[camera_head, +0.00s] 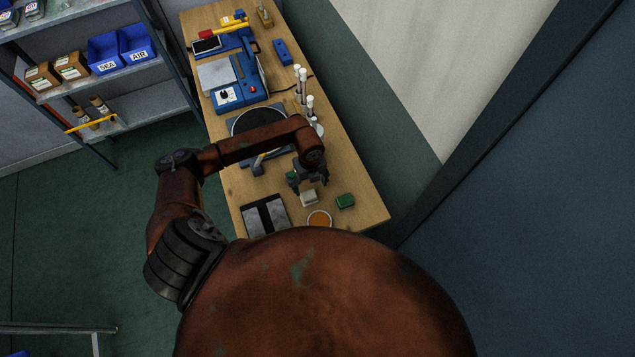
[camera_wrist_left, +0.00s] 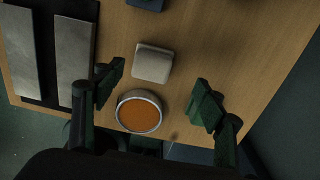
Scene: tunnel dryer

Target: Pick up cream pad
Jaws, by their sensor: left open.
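The cream pad (camera_head: 308,198) is a small pale block with rounded edges, lying on the wooden table (camera_head: 362,205) near its front end. It shows whole in the left wrist view (camera_wrist_left: 153,63). My left gripper (camera_head: 310,185) is open and empty above the table, close to the pad in the head view. In the left wrist view the two fingers of my left gripper (camera_wrist_left: 157,88) stand apart, with the pad between and slightly beyond their tips. No contact with the pad shows. My right gripper is not in view.
A round dish of orange material (camera_head: 319,218) stands just in front of the pad. A black tray with grey plates (camera_head: 265,217) is at left. White-capped tubes (camera_head: 309,103) and a blue device (camera_head: 238,92) stand farther back.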

